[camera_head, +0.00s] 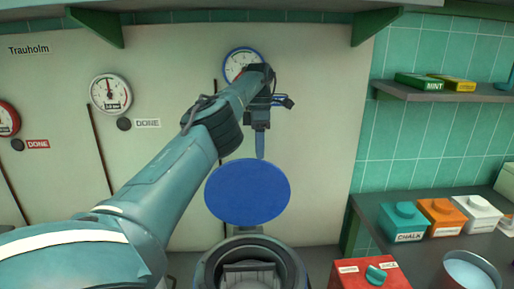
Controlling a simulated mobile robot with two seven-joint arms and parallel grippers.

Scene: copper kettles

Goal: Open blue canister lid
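The blue canister (207,272) stands at the bottom centre, cut off by the frame's lower edge, with a dark round rim and a grey shape inside its open mouth. Its flat, round blue lid (247,192) stands raised above and behind the mouth, its face towards me. My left arm comes in from the left and reaches over it. My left gripper (260,155) points down, its narrow fingertips at the lid's top edge; whether they touch it I cannot tell. The fingers show edge-on as one strip, so their opening is hidden. My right gripper is not in view.
A red box (352,275) with a teal knob stands right of the canister. Teal, orange and white lidded boxes (440,212) and a round metal vessel (470,270) stand on the right counter. A shelf (430,94) juts out above. Gauges (111,93) hang on the pale back wall.

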